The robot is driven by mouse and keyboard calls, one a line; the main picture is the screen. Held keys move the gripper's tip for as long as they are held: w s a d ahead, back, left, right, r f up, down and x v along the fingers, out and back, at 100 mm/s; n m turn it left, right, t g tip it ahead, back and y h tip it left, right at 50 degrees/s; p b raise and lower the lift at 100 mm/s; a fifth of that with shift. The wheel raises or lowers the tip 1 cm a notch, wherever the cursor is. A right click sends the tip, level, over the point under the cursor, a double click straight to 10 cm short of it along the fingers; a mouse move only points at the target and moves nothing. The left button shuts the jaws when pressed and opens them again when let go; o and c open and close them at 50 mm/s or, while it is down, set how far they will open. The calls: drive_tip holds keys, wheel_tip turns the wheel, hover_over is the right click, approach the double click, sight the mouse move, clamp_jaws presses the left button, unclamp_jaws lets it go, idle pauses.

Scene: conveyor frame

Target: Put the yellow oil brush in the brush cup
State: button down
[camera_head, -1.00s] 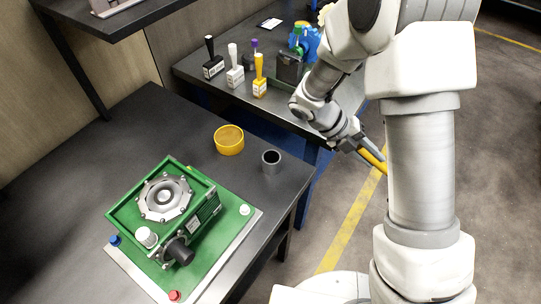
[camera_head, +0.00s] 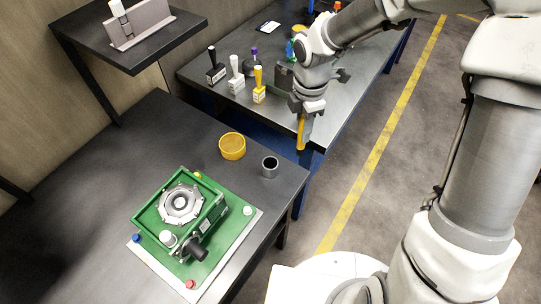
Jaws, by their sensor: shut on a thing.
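The yellow oil brush (camera_head: 301,134) is held in my gripper (camera_head: 305,114), which is shut on it. It hangs roughly upright, its yellow length pointing down, in front of the far bench's edge. A small dark grey open cup (camera_head: 270,166), likely the brush cup, stands near the right corner of the near table. The brush is above and to the right of this cup in the picture, apart from it. The brush's upper end is hidden by the gripper.
A round yellow bowl (camera_head: 232,146) stands left of the cup. A green housing (camera_head: 180,215) on a plate fills the near table's middle. Black, white and yellow-handled stamps (camera_head: 259,86) stand on the far bench (camera_head: 205,92). A raised shelf (camera_head: 125,45) is at upper left.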

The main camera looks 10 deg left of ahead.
drive_tip(key=s+a+f+b, duration=0.1)
drive_tip(key=s+a+f, duration=0.1)
drive_tip(key=a+f, duration=0.5)
drive_tip(key=shift+a+f, duration=0.3)
drive_tip(key=shift+f, duration=0.6)
drive_tip(key=shift+s, duration=0.1)
drive_tip(key=shift+f, duration=0.15)
drive_tip(key=c, duration=0.7)
unclamp_jaws()
